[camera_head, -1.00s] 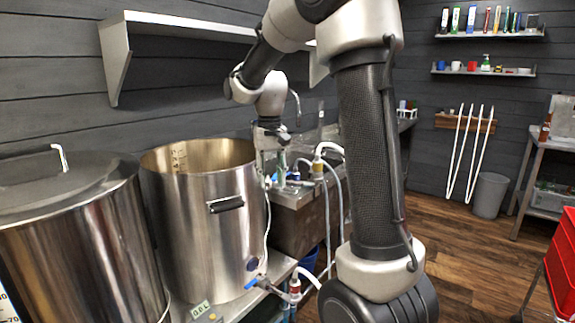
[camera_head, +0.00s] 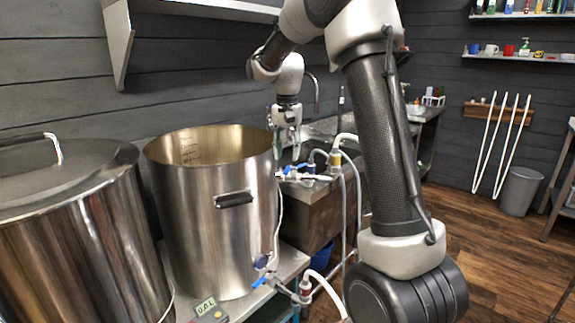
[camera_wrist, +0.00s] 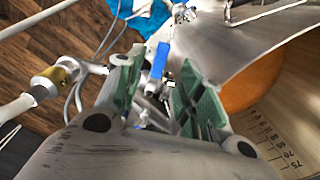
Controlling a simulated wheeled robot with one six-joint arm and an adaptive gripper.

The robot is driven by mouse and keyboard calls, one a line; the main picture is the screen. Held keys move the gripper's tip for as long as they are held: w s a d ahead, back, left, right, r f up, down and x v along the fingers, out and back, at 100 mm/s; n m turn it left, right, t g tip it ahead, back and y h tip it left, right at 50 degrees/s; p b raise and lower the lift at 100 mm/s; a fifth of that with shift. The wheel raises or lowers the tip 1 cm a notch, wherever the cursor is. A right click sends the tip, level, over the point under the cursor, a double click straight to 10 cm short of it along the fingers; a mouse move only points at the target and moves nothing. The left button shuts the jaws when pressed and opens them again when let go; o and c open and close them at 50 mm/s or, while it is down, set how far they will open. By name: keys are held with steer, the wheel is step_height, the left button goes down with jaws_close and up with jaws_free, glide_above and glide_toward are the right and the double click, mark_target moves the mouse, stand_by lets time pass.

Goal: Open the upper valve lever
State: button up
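The upper valve lever (camera_head: 291,171) is a small blue handle on the pipe fittings to the right of the open steel kettle (camera_head: 212,215). In the wrist view the blue lever (camera_wrist: 159,60) shows past the gap between the fingertips. My gripper (camera_head: 287,152) points down just right of the kettle rim, close above the lever. Its green-padded fingers (camera_wrist: 158,78) stand apart with nothing held between them. I cannot tell whether a finger touches the lever. A second blue lever (camera_head: 262,281) sits low at the kettle's outlet.
A lidded steel kettle (camera_head: 75,225) stands at the left. A steel counter (camera_head: 325,200) lies behind. Wooden floor (camera_head: 470,245) is open at the right, before a grey bin (camera_head: 520,190).

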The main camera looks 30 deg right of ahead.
mark_target(287, 170)
steer(key=shift+f, duration=2.4)
jaws_close()
